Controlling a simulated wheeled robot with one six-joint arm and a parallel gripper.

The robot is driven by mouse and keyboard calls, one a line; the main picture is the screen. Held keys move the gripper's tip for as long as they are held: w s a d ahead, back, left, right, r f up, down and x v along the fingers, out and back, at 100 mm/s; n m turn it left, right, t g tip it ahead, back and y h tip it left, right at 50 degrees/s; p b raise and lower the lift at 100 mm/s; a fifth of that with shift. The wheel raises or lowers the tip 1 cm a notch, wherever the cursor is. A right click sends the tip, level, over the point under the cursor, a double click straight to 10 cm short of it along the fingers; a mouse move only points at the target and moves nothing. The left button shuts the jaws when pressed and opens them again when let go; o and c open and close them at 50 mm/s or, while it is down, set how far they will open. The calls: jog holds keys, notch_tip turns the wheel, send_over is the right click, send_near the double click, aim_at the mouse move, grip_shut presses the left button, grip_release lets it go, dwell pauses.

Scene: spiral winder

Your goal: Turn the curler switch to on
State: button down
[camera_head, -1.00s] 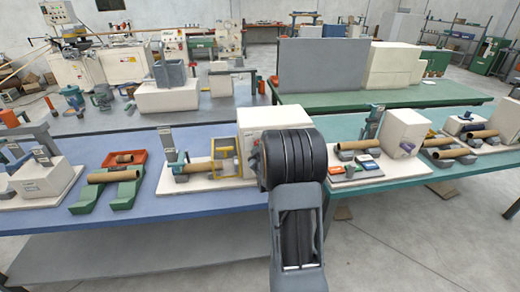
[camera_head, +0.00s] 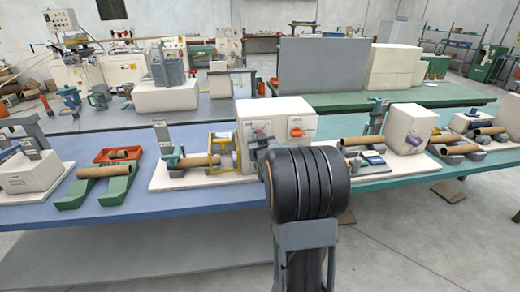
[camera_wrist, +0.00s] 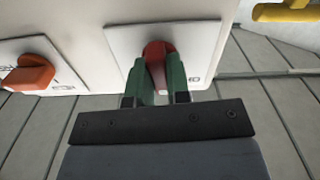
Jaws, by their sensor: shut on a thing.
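A cream machine box (camera_head: 243,112) stands on the blue table, with two switch plates on its front. The left plate carries a red knob, and the right one carries an orange knob (camera_head: 297,131). In the wrist view the red knob (camera_wrist: 155,52) sits on a white plate between the green fingers of my gripper (camera_wrist: 161,88). The fingers are shut on it. The orange knob (camera_wrist: 30,72) is on the plate beside it. The lettering is too small or cut off to read, so I cannot tell which setting is chosen. In the head view my arm hides most of the gripper.
A yellow frame (camera_head: 211,154) and a cardboard tube (camera_head: 197,161) stand left of the box; the frame's yellow bar also shows in the wrist view (camera_wrist: 290,13). Green cradles (camera_head: 112,185) with tubes lie further left. Another cream box (camera_head: 404,128) stands to the right.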

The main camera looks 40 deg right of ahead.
jog(key=m+b, duration=0.4)
jog(key=shift+f+m, duration=0.2)
jog(key=shift+m, duration=0.1)
jog(key=shift+r+m+b, duration=0.2)
jog(key=shift+m+b, duration=1.05)
jog(key=shift+m, duration=1.05)
jog(key=c, duration=1.1)
grip_release()
jog(key=shift+s, duration=0.1)
jog(key=v, duration=1.3)
jog(key=shift+s+a, duration=0.2)
jog(key=shift+s, duration=0.1)
